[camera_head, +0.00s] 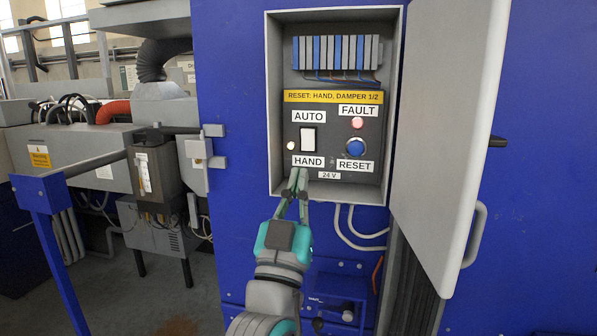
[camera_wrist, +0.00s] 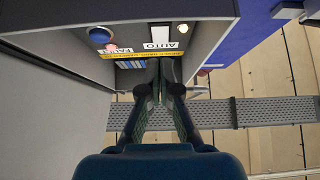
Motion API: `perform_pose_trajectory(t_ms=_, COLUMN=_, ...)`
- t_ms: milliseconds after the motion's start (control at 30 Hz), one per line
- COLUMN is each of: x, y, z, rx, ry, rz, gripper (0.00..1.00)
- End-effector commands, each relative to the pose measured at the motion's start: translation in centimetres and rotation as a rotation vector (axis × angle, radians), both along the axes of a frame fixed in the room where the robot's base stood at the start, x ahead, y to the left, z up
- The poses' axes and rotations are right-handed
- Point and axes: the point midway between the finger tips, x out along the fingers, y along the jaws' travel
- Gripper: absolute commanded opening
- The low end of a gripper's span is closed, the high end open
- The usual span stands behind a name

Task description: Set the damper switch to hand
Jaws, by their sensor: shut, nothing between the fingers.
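The damper switch (camera_head: 308,138) is a white rocker on a dark panel inside an open grey cabinet, between the AUTO label (camera_head: 308,116) above and the HAND label (camera_head: 308,161) below. I cannot tell which way it is tipped. My gripper (camera_head: 299,172) is shut and empty, its fingertips overlapping the area just below the HAND label in the head view. I cannot tell whether they touch the panel. In the wrist view, my gripper (camera_wrist: 159,65) points toward the cabinet, with the AUTO label (camera_wrist: 160,45) appearing upside down beyond the fingertips.
Right of the switch are a pinkish FAULT lamp (camera_head: 357,123) and a blue RESET button (camera_head: 355,147). A small pale lamp (camera_head: 291,146) is left of it. The cabinet door (camera_head: 447,130) stands open at right. Terminal blocks (camera_head: 337,53) sit above the yellow sign (camera_head: 333,97).

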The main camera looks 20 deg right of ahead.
Motion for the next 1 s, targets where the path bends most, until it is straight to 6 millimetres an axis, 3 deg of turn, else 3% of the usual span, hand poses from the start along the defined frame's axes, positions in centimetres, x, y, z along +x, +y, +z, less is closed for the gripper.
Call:
perform_pose_trajectory(t_ms=500, x=-3.3, y=2.4, z=-5.3, rx=-0.001, ry=0.003, rz=0.000, gripper=0.00)
perform_pose_trajectory(t_ms=1000, x=-3.6, y=2.7, z=-5.8, rx=0.000, ry=0.000, rz=-0.001, gripper=0.00)
